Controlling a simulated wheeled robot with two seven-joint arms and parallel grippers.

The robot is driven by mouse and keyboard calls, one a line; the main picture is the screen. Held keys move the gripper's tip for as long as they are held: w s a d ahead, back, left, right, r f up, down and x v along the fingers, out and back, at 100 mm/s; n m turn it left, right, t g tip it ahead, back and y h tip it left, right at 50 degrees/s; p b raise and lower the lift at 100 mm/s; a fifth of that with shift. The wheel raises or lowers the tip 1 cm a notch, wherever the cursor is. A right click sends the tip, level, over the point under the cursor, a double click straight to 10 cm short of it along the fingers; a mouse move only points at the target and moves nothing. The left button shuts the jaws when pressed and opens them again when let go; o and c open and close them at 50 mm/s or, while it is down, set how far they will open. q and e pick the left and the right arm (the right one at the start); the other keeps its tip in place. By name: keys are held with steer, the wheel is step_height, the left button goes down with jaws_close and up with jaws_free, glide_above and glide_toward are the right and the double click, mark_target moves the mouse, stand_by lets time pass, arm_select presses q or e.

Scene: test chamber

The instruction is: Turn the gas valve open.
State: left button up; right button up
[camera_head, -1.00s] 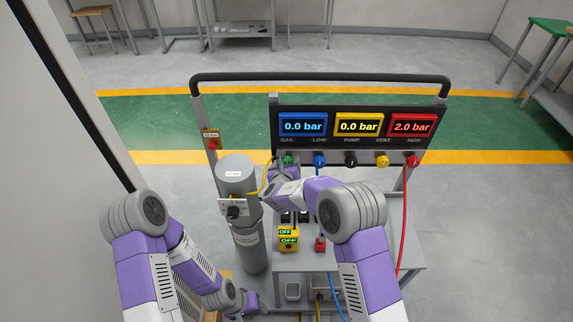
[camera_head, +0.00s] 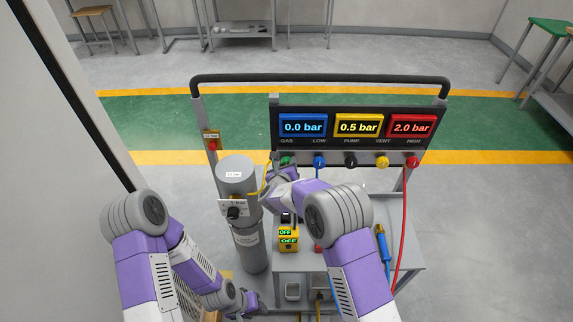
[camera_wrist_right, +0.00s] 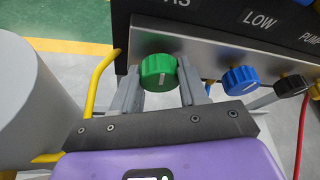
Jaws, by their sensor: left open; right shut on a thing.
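The gas valve is a round green knob (camera_wrist_right: 158,71) under the GAS label, with a white mark that stands about upright in the right wrist view. In the head view the green knob (camera_head: 286,160) shows at the left end of the panel's knob row. My right gripper (camera_wrist_right: 160,88) is shut on the green knob, one finger on each side. In the head view the right hand (camera_head: 270,180) partly covers this area. The blue GAS display (camera_head: 303,127) reads 0.0 bar. My left gripper (camera_head: 252,303) is open and empty, low beside the cart.
The yellow display (camera_head: 358,125) reads 0.5 bar and the red display (camera_head: 411,126) 2.0 bar. Blue (camera_wrist_right: 240,80) and black (camera_wrist_right: 291,85) knobs sit right of the green one. A grey cylinder (camera_head: 236,170) and a yellow hose (camera_wrist_right: 97,80) are close on the left.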

steer(key=n+t+h, duration=0.1)
steer(key=n, duration=0.3)
steer(key=n+t+h, duration=0.1)
steer(key=n+h, duration=0.1)
steer(key=n, duration=0.2)
steer(key=n+t+h+p, duration=0.1)
steer(key=n+t+h, duration=0.1)
steer(key=n, duration=0.3)
steer(key=shift+a+f, duration=0.2)
steer(key=shift+f, duration=0.1)
stand_by(0.5)
steer(key=o, duration=1.1)
steer(key=shift+c, duration=0.2)
